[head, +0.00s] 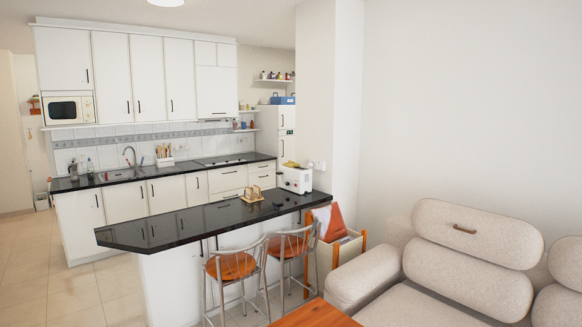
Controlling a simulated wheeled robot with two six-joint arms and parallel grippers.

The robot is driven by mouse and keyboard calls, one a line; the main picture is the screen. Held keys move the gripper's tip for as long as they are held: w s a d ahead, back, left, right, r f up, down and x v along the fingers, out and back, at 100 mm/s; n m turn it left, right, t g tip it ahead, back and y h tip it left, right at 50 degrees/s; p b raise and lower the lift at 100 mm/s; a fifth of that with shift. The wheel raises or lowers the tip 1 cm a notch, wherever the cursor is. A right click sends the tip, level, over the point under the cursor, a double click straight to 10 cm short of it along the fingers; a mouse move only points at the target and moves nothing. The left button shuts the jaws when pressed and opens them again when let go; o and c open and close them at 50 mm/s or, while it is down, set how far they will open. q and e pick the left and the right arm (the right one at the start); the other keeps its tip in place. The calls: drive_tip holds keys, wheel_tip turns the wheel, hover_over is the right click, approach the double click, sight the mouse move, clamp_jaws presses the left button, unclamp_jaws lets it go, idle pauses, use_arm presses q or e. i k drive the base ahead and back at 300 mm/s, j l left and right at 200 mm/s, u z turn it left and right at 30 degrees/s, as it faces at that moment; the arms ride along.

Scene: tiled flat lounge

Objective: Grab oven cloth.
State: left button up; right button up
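No item can be told for sure as the oven cloth at this distance. An orange, cloth-like piece (337,222) with a pale part beside it stands up from a wooden-framed holder at the end of the black counter, left of the sofa. A small yellow item (290,164) lies on top of the white toaster (298,179) on that counter; I cannot tell what it is. Neither of my grippers is in view.
A black-topped counter (170,226) with two orange-seated stools (232,266) stands mid-view. A beige sofa (466,254) is at the right, and an orange-brown tabletop (316,314) is at the bottom. The tiled floor (30,275) at the left is clear.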

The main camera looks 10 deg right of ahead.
sight(291, 163)
drive_tip(key=i+j+u, duration=0.65)
drive_tip(key=i+u, duration=0.2)
drive_tip(key=i, duration=0.15)
drive_tip(key=i+u, duration=0.45)
drive_tip(key=i+j+z, duration=0.1)
drive_tip(key=i, duration=1.65)
drive_tip(key=i+l+u, duration=0.2)
drive_tip(key=i, duration=1.6)
drive_tip(key=i+z, duration=0.2)
drive_tip(key=i, duration=0.7)
drive_tip(key=i+j+z, duration=0.25)
drive_tip(key=i, duration=0.65)
drive_tip(key=i+z, duration=0.4)
drive_tip(key=i, duration=0.25)
drive_tip(key=i+j+z, duration=0.15)
drive_tip(key=i+z, duration=0.25)
drive_tip(key=i, duration=0.2)
drive_tip(key=i+l+z, duration=0.15)
drive_tip(key=z, duration=0.25)
drive_tip(key=i+z, duration=0.95)
drive_tip(key=z, duration=0.25)
drive_tip(key=i+z, duration=0.35)
drive_tip(key=i, duration=0.2)
drive_tip(key=i+z, duration=0.4)
drive_tip(key=i, duration=0.15)
drive_tip(key=i+j+z, duration=0.35)
drive_tip(key=i, duration=0.15)
